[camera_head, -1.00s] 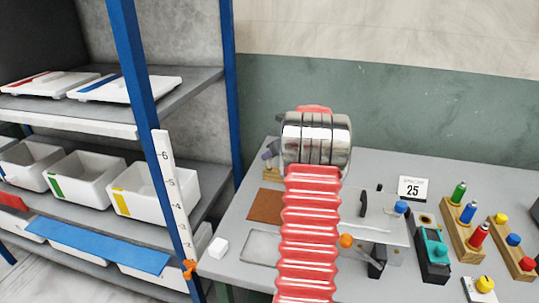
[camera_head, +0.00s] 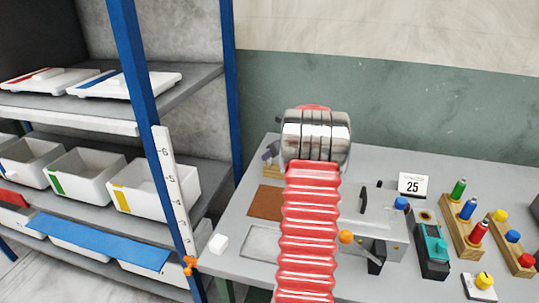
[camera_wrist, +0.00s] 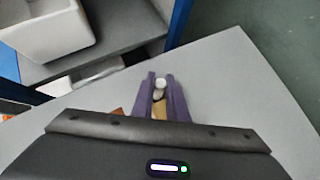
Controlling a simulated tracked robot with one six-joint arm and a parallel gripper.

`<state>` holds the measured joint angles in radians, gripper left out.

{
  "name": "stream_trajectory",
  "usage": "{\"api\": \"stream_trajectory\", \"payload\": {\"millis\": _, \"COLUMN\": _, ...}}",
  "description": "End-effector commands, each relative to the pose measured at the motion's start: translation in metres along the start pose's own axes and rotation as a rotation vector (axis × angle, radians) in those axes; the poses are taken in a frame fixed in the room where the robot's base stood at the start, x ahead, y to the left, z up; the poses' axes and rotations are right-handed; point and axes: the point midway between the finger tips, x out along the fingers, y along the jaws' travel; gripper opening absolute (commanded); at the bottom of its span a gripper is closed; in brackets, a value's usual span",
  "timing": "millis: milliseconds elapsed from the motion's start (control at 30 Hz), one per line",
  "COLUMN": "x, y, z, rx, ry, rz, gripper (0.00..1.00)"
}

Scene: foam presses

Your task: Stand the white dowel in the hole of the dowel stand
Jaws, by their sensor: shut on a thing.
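My gripper (camera_wrist: 160,92) shows purple fingers in the wrist view, shut on the white dowel (camera_wrist: 160,83), whose pale round end shows between the fingertips. A wooden block (camera_wrist: 159,108), probably the dowel stand, shows between the fingers and nearer the wrist. In the head view a bit of wood (camera_head: 271,171) lies just below the purple fingers (camera_head: 268,157), at the table's back left. My red arm hides much of that area. The hole cannot be seen, and I cannot tell whether the dowel is in it.
A metal press (camera_head: 385,215) and colored pegs in wooden racks (camera_head: 460,222) stand right. A blue-posted shelf (camera_head: 135,75) borders the left.

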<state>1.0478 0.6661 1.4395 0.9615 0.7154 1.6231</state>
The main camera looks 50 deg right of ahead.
Motion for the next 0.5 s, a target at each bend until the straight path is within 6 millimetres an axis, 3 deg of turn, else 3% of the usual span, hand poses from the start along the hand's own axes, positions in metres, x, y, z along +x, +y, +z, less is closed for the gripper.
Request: {"api": "stream_trajectory", "payload": {"millis": 500, "x": 0.0064, "y": 0.0000, "z": -0.0063, "rx": 0.000, "ry": 0.000, "rz": 0.000, "gripper": 0.00}}
